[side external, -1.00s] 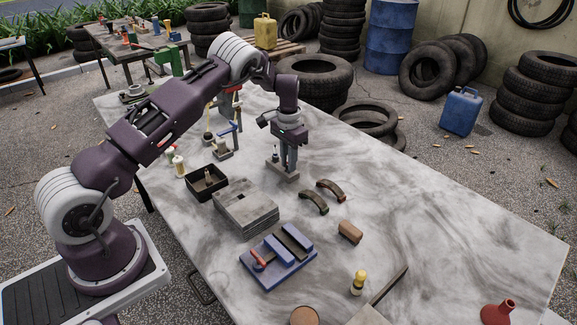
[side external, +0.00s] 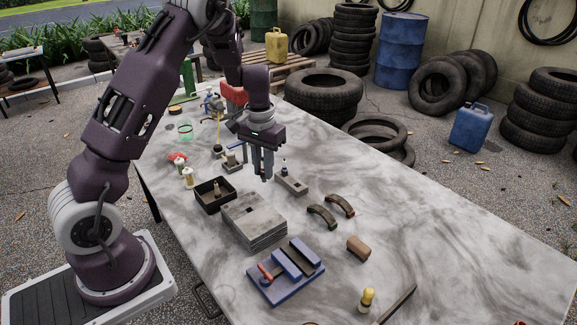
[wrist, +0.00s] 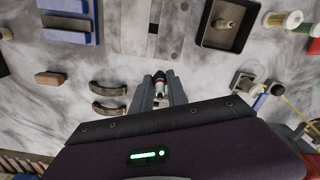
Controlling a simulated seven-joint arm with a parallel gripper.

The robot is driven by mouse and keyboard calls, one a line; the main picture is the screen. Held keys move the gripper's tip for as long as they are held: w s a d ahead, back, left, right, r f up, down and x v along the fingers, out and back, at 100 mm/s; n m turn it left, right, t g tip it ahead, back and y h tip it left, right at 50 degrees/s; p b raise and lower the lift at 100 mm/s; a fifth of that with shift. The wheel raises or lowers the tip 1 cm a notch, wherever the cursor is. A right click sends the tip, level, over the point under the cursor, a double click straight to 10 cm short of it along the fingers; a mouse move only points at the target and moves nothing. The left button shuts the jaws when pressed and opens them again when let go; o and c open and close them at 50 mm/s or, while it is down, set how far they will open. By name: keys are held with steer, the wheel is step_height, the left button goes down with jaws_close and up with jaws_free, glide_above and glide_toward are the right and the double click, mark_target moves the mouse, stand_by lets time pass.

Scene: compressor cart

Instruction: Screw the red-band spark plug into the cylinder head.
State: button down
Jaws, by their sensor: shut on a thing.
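My gripper (side external: 265,180) is shut on a spark plug (wrist: 160,82) and hangs above the table, behind the cylinder head. In the wrist view my gripper (wrist: 161,95) points the plug's light tip toward the cylinder head; a small reddish mark shows on the plug. The cylinder head (side external: 256,227) is a grey finned block with a dark hole in its top; it also shows in the wrist view (wrist: 133,30). The plug and the head are apart. A small grey holder block (side external: 294,186) beside my gripper has another plug (side external: 284,168) standing in it.
A black tray (side external: 228,203) with a plug inside stands left of the head. A blue fixture (side external: 285,284) is in front. Two curved brake shoes (side external: 322,216) and a brown block (side external: 358,249) lie to the right. The table's right side is mostly clear.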

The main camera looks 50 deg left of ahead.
steer(key=s+d+r+n, duration=0.1)
steer(key=s+d, duration=0.1)
steer(key=s, duration=0.4)
steer(key=shift+s+n, duration=0.25)
steer(key=shift+n, duration=0.05)
steer(key=shift+r, duration=0.1)
steer(key=shift+f, duration=2.4)
steer(key=shift+f, duration=1.05)
steer(key=c, duration=1.2)
jaws_free()
steer(key=shift+c, duration=0.2)
jaws_close()
steer(key=m, duration=0.4)
steer(key=shift+m, duration=0.3)
